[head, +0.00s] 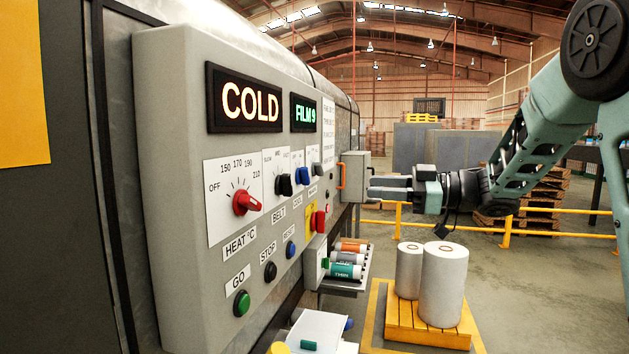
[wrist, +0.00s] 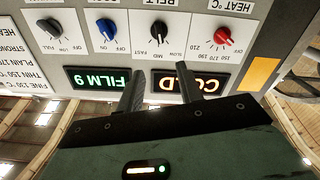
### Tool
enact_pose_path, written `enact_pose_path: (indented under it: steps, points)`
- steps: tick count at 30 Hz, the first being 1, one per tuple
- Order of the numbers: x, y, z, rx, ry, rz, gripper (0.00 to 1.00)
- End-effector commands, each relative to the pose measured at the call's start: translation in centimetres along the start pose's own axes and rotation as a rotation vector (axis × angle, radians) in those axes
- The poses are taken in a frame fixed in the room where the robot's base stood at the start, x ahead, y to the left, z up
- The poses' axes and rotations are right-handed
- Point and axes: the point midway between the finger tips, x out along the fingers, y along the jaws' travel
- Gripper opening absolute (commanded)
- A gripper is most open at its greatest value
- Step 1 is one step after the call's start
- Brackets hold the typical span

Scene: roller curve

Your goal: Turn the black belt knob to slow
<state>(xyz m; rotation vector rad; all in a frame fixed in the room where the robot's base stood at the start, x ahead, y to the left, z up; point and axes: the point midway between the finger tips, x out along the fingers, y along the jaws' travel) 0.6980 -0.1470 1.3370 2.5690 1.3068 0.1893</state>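The black belt knob (head: 285,184) is on the grey control panel, between the red heat knob (head: 246,203) and a blue knob (head: 303,176). The wrist view is upside down; there the belt knob (wrist: 159,31) sits above FAST, MID and SLOW marks, with SLOW at the lower right. Its pointer seems to be near MID, but is too small to be sure. My gripper (head: 371,188) is apart from the panel, out to its right in the head view. In the wrist view, my gripper (wrist: 159,72) has two spread fingers with nothing between them, below the belt knob.
The panel has COLD (head: 250,103) and FILM 9 (head: 304,114) displays, a green GO button (head: 241,303) and a red knob or switch (head: 319,221). A tray of rolls (head: 347,270) juts out below. Large white rolls (head: 443,285) stand on a yellow pallet. A yellow rail (head: 505,231) is behind.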

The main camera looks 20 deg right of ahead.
Motion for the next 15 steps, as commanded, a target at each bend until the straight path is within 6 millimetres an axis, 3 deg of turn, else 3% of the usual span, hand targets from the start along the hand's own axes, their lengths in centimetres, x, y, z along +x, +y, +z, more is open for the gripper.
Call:
enact_pose_path:
  steps: [8, 15]
  points:
    - [2.7, 0.6, 0.2, 0.042, 0.001, -0.005, 0.36]
    - [7.6, 0.5, 0.2, 0.043, -0.001, -0.006, 0.36]
